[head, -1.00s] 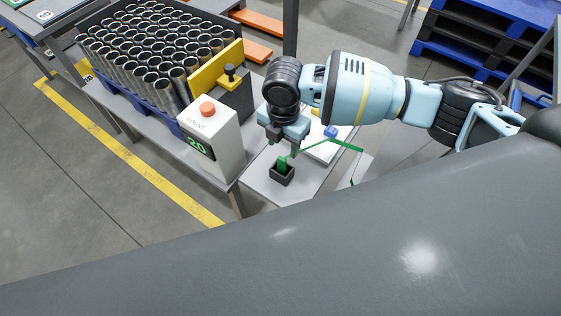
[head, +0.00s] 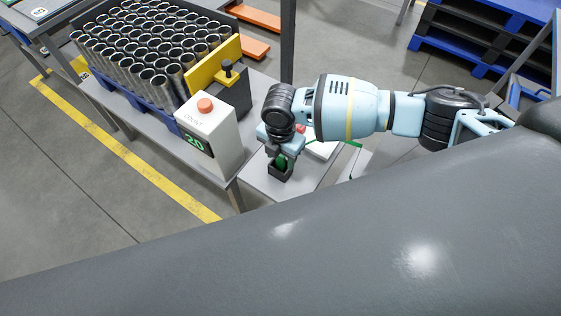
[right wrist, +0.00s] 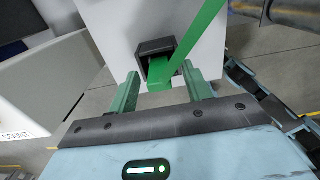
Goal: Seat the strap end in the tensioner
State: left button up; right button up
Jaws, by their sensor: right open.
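The tensioner is a small black open box (head: 281,174) on the grey table, below my right gripper; it also shows in the right wrist view (right wrist: 150,47). The green strap end (right wrist: 160,74) stands at the tensioner's opening, and the strap (right wrist: 203,35) runs off to the upper right in that view. How deep the end sits is unclear. My right gripper (head: 279,155) is open and low over the tensioner. In the right wrist view its green fingers (right wrist: 163,90) are spread on either side of the strap end, with visible gaps. My left gripper is not in view.
A pale counter box (head: 218,137) with an orange button and a display reading 20 stands left of the tensioner. Behind it are a yellow plate (head: 216,62) and a crate of metal cans (head: 150,45). A white panel (head: 322,149) lies to the right.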

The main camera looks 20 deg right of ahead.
jog(key=c, duration=1.1)
jog(key=shift+o, duration=0.2)
jog(key=shift+r, duration=0.1)
notch_tip(320, 180, up, 10)
jog(key=shift+p, duration=0.35)
